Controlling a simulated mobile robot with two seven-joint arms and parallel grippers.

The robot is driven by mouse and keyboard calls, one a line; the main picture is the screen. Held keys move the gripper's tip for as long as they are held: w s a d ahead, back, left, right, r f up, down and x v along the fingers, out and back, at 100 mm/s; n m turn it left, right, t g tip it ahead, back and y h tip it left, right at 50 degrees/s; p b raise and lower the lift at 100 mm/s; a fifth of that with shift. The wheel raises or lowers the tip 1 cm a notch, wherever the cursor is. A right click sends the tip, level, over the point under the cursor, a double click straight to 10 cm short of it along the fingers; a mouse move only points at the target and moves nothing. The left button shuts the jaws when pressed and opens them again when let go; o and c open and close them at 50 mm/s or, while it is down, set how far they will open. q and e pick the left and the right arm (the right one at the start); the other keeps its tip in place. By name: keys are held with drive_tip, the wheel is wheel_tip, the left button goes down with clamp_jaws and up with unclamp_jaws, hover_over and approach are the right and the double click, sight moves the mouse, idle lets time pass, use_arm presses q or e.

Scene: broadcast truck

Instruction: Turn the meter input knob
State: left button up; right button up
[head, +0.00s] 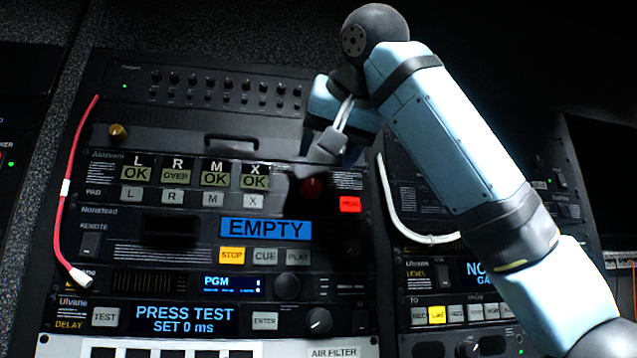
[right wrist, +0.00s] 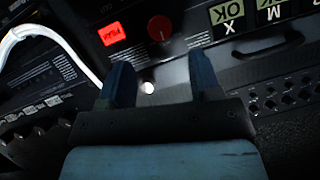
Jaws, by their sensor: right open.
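The red round knob (head: 311,187) is on the meter panel (head: 130,215), right of the L, R, M and X displays and left of the lit red PEAK button (head: 350,204). It also shows in the right wrist view (right wrist: 159,28), beyond the fingertips. My right gripper (head: 328,158) is just above the knob in the head view. In the right wrist view its two blue fingers (right wrist: 162,80) are apart with nothing between them, and the knob lies past the gap, not gripped. My left gripper is not in view.
A white cable (head: 388,205) hangs right of the meter panel. A red cable (head: 68,185) with a white plug hangs at the left. A panel with rows of small knobs (head: 210,90) is above. More rack units with buttons and displays (head: 180,319) are below.

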drive_tip(key=b+v, duration=0.1)
drive_tip(key=v, duration=0.6)
drive_tip(key=shift+w, duration=0.1)
idle(0.4)
